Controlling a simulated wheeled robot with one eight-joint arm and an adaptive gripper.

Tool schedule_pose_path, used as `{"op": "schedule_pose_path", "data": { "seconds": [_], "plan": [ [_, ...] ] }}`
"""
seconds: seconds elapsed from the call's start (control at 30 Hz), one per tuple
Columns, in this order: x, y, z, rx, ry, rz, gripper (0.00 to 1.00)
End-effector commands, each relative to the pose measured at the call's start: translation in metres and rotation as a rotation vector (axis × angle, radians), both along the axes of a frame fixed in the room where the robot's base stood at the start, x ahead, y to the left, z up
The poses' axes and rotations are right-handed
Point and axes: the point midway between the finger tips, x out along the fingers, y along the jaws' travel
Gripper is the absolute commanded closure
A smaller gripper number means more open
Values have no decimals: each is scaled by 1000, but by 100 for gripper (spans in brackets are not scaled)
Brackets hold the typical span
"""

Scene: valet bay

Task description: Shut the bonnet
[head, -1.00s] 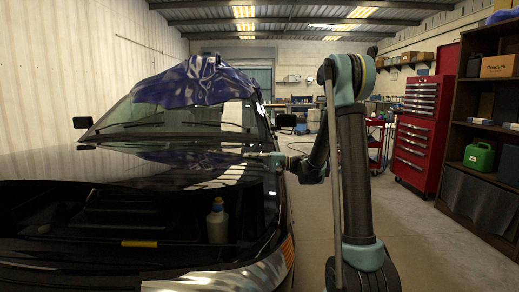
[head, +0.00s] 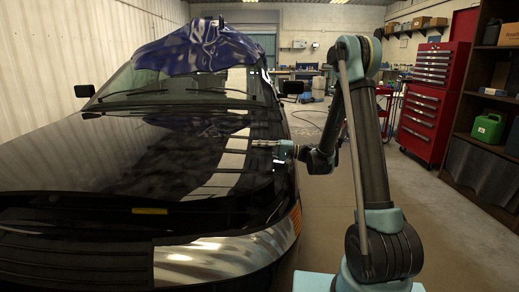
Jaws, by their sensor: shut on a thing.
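The car's glossy black bonnet (head: 130,150) fills the left half of the head view. It lies low over the engine bay, nearly level. A dark strip with a yellow label (head: 150,211) shows between its front edge and the car's nose; whether the bonnet is latched cannot be seen. My gripper (head: 263,143) is at the bonnet's right side edge, reaching in from the right. Its jaws are shut on the bonnet there, though the exact contact is small and hard to make out.
A crumpled blue cover (head: 200,48) lies over the car's roof and upper windscreen. A red tool cabinet (head: 425,105) and a dark shelf with a green can (head: 488,127) stand on the right. Floor between car and cabinet (head: 325,205) is clear.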

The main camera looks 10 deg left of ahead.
Motion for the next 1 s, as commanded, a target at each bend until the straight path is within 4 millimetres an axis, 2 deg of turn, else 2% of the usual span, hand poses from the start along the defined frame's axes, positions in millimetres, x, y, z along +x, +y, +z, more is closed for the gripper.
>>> {"op": "schedule_pose_path", "data": {
  "seconds": [0.2,0.23,0.3,0.33,0.73,0.87,1.0],
  "plan": [
    [0,-1,0,0,0,-1,100],
    [0,-1,0,0,0,-1,77],
    [0,0,0,0,0,-1,61],
    [0,0,0,0,0,0,59],
    [0,-2,0,0,0,0,59],
    [2,-15,-1,0,0,-2,59],
    [5,-39,-3,0,0,-3,59]
  ]
}}
